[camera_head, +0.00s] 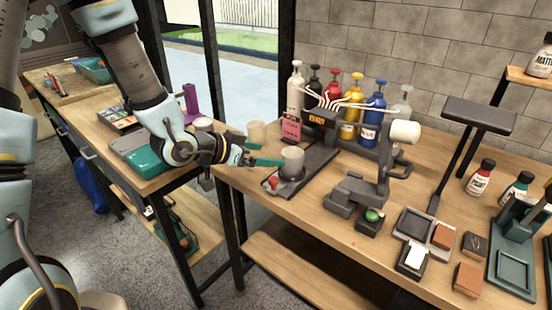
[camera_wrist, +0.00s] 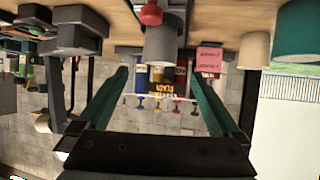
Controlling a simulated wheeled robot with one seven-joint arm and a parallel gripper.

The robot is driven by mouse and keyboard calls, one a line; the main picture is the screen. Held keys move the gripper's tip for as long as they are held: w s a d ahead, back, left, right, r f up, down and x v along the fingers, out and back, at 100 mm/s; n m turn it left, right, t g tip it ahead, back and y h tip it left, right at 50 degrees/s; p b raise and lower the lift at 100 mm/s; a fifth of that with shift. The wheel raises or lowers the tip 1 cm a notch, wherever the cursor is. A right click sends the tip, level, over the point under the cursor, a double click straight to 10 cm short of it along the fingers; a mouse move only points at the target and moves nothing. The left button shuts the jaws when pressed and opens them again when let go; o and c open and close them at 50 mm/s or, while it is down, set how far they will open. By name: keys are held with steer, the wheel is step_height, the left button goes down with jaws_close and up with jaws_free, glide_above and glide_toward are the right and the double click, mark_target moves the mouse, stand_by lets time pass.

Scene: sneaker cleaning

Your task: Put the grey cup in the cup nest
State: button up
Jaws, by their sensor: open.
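The grey cup (camera_head: 292,157) stands upright in the head view, with its lower part in a dark round holder, which looks like the cup nest (camera_head: 288,186), on a dark flat base. In the wrist view, which is upside down, the cup (camera_wrist: 160,45) hangs from the top centre. My gripper (camera_head: 265,161) is open and empty, just left of the cup in the head view. In the wrist view my gripper (camera_wrist: 161,78) has its two green fingers spread wide, with the cup beyond and between their tips. I see no contact with the cup.
A beige cup (camera_head: 256,133) stands behind my gripper, near the pink card (camera_head: 291,127). A red knob (camera_head: 272,183) sits beside the holder. A rack of pump bottles (camera_head: 352,106) stands behind, and a grey machine with a white roller (camera_head: 404,133) is to the right.

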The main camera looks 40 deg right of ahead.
steer(key=shift+a+r, duration=0.2)
steer(key=shift+a, duration=0.2)
steer(key=w+a+n+t+y, duration=0.2)
steer(key=w+a+n+y, duration=0.3)
steer(key=a, duration=0.7)
steer(key=w+a+n+t+y, duration=0.2)
steer(key=w+a+n+y, duration=0.15)
steer(key=w+a, duration=0.55)
steer(key=s+a+r+n+g+y, duration=0.1)
steer(key=s+a+n, duration=0.3)
steer(key=a, duration=0.4)
steer(key=s+a+r+n+g+y, duration=0.2)
steer(key=s+a, duration=0.3)
steer(key=a, duration=0.4)
steer(key=shift+s+a+r+n, duration=0.3)
steer(key=shift+r+n, duration=0.15)
steer(key=shift+n, duration=0.4)
